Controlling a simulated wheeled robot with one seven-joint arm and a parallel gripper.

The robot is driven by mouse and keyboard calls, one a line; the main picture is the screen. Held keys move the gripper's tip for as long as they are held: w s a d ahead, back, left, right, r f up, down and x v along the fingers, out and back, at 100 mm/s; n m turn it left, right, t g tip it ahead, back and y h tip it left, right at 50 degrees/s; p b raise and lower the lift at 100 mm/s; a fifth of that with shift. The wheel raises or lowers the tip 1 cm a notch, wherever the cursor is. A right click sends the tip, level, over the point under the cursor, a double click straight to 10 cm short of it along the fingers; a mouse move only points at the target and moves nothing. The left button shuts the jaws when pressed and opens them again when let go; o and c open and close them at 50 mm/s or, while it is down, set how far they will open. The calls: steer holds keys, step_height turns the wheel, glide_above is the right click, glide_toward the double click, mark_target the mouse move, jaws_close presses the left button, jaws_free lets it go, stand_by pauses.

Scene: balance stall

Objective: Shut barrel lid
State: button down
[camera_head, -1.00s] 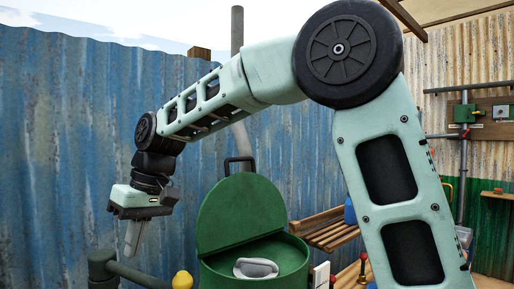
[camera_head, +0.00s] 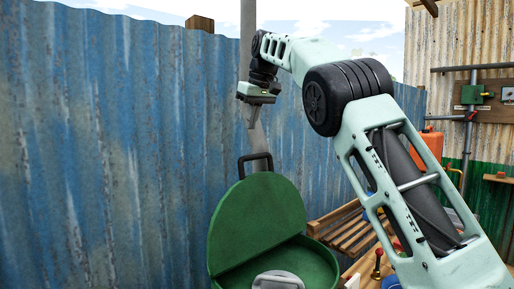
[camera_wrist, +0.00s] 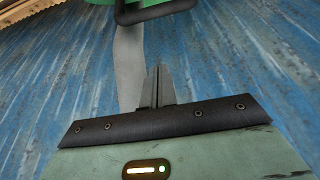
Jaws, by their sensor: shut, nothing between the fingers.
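The green barrel (camera_head: 318,266) stands at the bottom middle of the head view, its lower part cut off by the frame. Its round green lid (camera_head: 255,222) is raised and stands open, tilted back on the barrel's rim. A dark handle (camera_head: 256,159) sticks up from the lid's top edge. The handle also shows at the top of the wrist view (camera_wrist: 156,12), with a piece of the green lid. My gripper (camera_head: 251,124) is shut and empty, above the handle and apart from it. In the wrist view my gripper's fingers (camera_wrist: 157,75) are together, pointing toward the handle.
A grey pale object (camera_head: 277,280) lies in the barrel's opening. A grey pole (camera_head: 248,40) rises behind the barrel before the blue corrugated wall (camera_head: 110,150). A wooden slatted bench (camera_head: 345,228) stands to the right. The space left of the barrel looks clear.

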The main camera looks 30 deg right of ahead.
step_height(320, 180, down, 8)
steer(key=s+p, duration=0.1)
stand_by(0.6)
steer(key=shift+s+d+f, duration=0.1)
steer(key=shift+s+f, duration=0.05)
